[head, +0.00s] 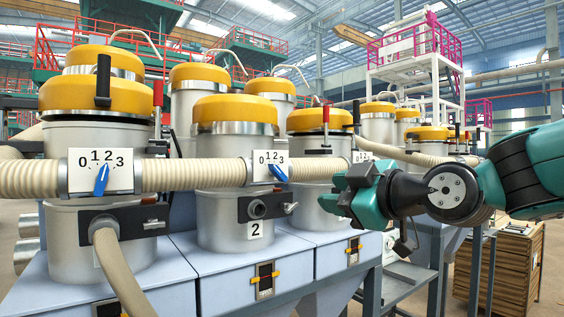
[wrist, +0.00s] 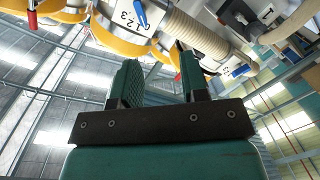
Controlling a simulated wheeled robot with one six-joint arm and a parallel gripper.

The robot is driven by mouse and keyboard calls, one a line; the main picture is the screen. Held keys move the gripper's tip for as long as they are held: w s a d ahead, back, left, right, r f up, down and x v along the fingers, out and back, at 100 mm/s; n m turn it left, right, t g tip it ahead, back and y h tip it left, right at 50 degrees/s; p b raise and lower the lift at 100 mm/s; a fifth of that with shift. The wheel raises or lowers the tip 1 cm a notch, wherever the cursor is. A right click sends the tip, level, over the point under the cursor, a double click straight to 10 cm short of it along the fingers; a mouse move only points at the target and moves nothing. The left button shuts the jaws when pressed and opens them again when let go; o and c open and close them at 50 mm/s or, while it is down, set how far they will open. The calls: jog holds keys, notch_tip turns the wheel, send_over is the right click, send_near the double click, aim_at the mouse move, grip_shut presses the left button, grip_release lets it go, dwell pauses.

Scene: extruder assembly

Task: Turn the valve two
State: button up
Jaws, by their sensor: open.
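The valve two dial plate (head: 263,159) is white with numbers 0 to 3 and sits on the beige hose, above the canister labelled 2 (head: 255,231). Its blue handle (head: 278,172) is tilted, with one end toward the lower right. My gripper (head: 340,192) is open and empty, to the right of this dial and slightly lower, apart from it in the picture. In the wrist view my two fingers (wrist: 160,65) point up with a gap between them. A white numbered plate (wrist: 122,17) with a blue handle (wrist: 140,13) shows beyond them; which valve it is, I cannot tell.
Another dial with a blue handle (head: 101,179) is at the left, and a third numbered plate (head: 362,156) shows just behind my gripper. Yellow-lidded canisters (head: 236,110) stand along the hose. A black clamp bracket (head: 258,207) projects below valve two. Stacked wooden boards (head: 500,260) are at the right.

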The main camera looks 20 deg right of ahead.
jog(key=d+r+t, duration=0.1)
jog(key=r, duration=0.1)
jog(key=p, duration=0.4)
send_near(281, 173)
jog(key=x, duration=0.7)
jog(key=shift+w+a+r, duration=0.2)
jog(key=shift+w+a, duration=0.05)
jog(key=shift+w, duration=0.1)
jog(key=shift+w+a+f, duration=0.15)
jog(key=shift+w+f, duration=0.05)
jog(key=shift+w, duration=0.35)
grip_shut()
